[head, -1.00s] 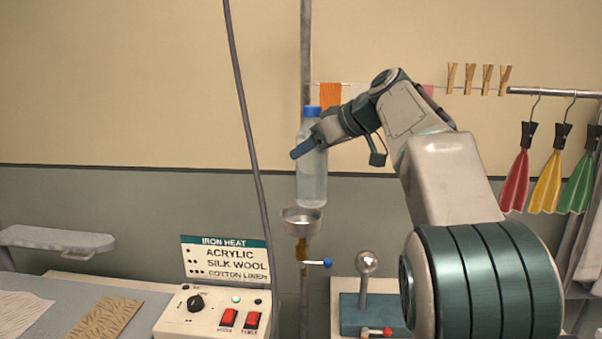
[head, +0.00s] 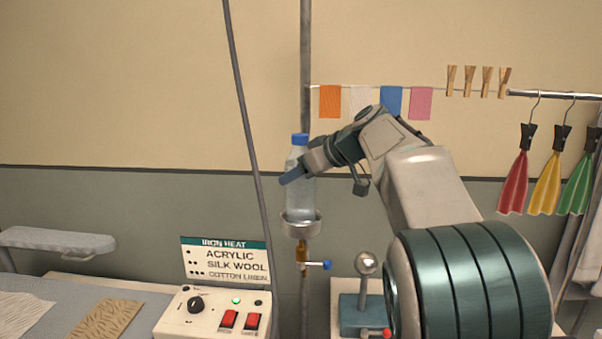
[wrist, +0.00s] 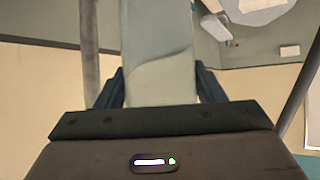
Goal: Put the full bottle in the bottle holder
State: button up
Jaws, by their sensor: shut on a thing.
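The clear bottle (head: 300,198) with a blue cap stands upright, its lower end down in the metal cup of the bottle holder (head: 301,230). Whether its base touches the cup's floor is hidden by the rim. My gripper (head: 294,177) is shut on the bottle's upper body from the right. In the wrist view the bottle (wrist: 160,60) is between the two dark fingers, with a slanted liquid line showing inside.
A dark cable (head: 245,110) hangs close on the left. A control box (head: 213,312) and a ball-topped lever (head: 366,265) stand lower down.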

jog(key=shift+f, duration=0.1)
jog(key=o, duration=1.4)
jog(key=shift+o, duration=0.2)
jog(key=b+v, duration=0.1)
jog(key=v, duration=1.1)
jog(key=shift+b, duration=0.3)
jog(key=s+d+f+m+g+h, duration=0.1)
jog(key=s+d+f+m+h, duration=0.2)
jog(key=s+f, duration=0.6)
jog(key=s+d+f+m+g+h, duration=0.1)
jog(key=s+d+f+m+h, duration=0.2)
jog(key=s+f, duration=0.7)
jog(key=s+d+f+m+g+h, duration=0.1)
jog(key=s+d+f+m+h, duration=0.2)
jog(key=s+f, duration=0.6)
notch_tip(320, 180, down, 5)
jog(key=shift+s+d+r+m, duration=0.25)
jog(key=shift+s+d+m, duration=0.15)
jog(key=shift+d+m, duration=0.4)
